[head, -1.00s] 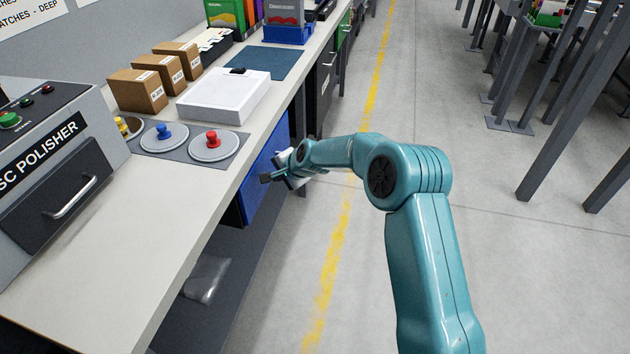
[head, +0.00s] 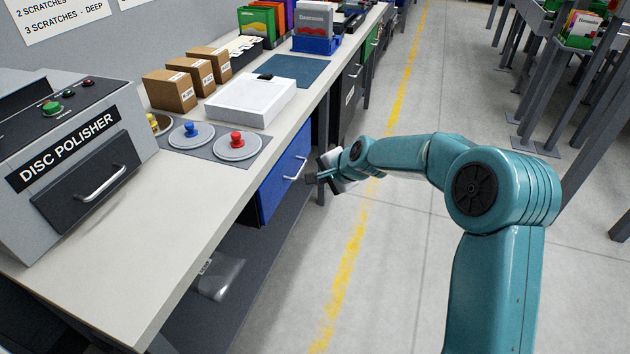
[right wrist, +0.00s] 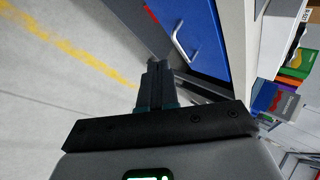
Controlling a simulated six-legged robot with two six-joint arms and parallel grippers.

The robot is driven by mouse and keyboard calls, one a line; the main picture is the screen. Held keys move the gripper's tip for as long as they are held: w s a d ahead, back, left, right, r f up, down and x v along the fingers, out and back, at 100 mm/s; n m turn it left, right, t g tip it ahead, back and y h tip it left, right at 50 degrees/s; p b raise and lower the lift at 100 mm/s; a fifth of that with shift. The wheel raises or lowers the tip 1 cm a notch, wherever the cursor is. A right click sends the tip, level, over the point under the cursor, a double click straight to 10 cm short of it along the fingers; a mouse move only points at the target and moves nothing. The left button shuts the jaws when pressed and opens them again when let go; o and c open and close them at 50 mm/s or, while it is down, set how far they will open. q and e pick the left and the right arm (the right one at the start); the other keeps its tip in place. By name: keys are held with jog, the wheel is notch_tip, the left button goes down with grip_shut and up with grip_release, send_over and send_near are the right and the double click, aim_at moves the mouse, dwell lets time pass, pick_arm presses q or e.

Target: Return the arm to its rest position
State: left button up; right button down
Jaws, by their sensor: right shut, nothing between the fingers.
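My right arm comes in from the lower right in the head view and reaches left toward the bench. Its gripper (head: 310,178) is beside the blue drawer (head: 286,172), apart from the drawer's handle as far as I can see. In the right wrist view my right gripper (right wrist: 157,66) has its fingers together with nothing between them. The blue drawer (right wrist: 195,35) and its silver handle (right wrist: 180,42) are just past the fingertips there. My left gripper is not in view.
The bench (head: 190,215) runs along the left with a disc polisher (head: 75,165), polishing pads, a white box (head: 250,100) and cardboard boxes (head: 170,90). A clear bag (head: 220,275) lies on the lower shelf. Open floor with a yellow line (head: 350,250) is right of the bench. Metal racks stand at far right.

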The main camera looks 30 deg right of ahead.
jog(key=s+a+f+n+g+y+p, duration=0.2)
jog(key=s+a+f+n+g+p, duration=0.35)
jog(key=s+a+f, duration=0.8)
jog(key=s+a+f+n+g+p, duration=0.1)
jog(key=s+a+n, duration=0.3)
jog(key=s, duration=0.5)
jog(key=s+a+f+n+g+p, duration=0.1)
jog(key=s+a+f+n, duration=0.3)
jog(key=s, duration=0.6)
jog(key=shift+s+y+p, duration=0.2)
jog(key=shift+y+p, duration=0.1)
jog(key=shift+p, duration=0.1)
jog(key=shift+g, duration=0.25)
